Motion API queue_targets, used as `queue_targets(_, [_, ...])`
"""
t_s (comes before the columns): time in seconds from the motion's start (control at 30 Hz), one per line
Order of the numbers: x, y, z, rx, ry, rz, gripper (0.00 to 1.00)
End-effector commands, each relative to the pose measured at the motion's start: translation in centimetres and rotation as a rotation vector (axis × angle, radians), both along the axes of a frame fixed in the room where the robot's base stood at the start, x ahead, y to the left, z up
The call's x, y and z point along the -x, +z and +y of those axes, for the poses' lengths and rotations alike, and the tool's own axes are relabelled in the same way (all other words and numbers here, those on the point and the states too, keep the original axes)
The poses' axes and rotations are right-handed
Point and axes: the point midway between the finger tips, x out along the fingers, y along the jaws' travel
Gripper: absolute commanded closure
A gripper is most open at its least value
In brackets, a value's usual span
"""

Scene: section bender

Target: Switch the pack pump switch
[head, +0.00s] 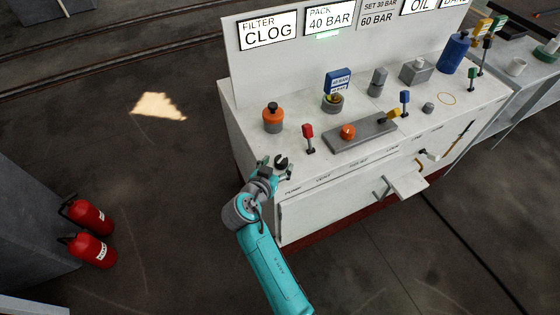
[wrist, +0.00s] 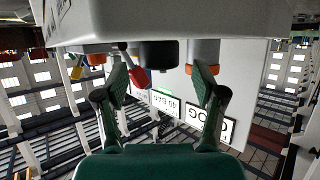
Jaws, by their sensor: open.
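My gripper (head: 279,168) is open and empty at the front left edge of the white cabinet (head: 300,255), by the PUMP label. In the wrist view, which is upside down, its two fingers (wrist: 160,88) stand apart. A dark round knob (wrist: 159,55) shows beyond the gap between them, with no contact visible. The red lever (head: 308,137) stands upright just behind and right of my gripper; it also shows in the wrist view (wrist: 134,77). An orange-topped grey knob (head: 273,118) stands behind my gripper. Which control is the pack pump switch I cannot tell for sure.
The back panel carries a FILTER CLOG sign (head: 268,33) and a PACK 40 BAR sign (head: 330,19) with a green strip beneath. A grey plate with an orange knob (head: 348,131) lies right of the red lever. Red extinguishers (head: 88,216) stand at left. Floor left of the cabinet is clear.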

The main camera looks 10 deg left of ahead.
Motion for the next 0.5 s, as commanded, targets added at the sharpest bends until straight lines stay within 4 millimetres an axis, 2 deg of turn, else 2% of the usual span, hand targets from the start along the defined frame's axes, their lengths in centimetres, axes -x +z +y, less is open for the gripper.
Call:
queue_targets(0.1, [2.3,0.9,0.7,-0.001,0.004,0.0,0.3])
queue_targets(0.3, [5.6,2.4,1.5,0.0,0.003,-0.001,0.3])
queue_targets(0.5, [7.6,3.1,1.9,0.001,0.002,0.001,0.3])
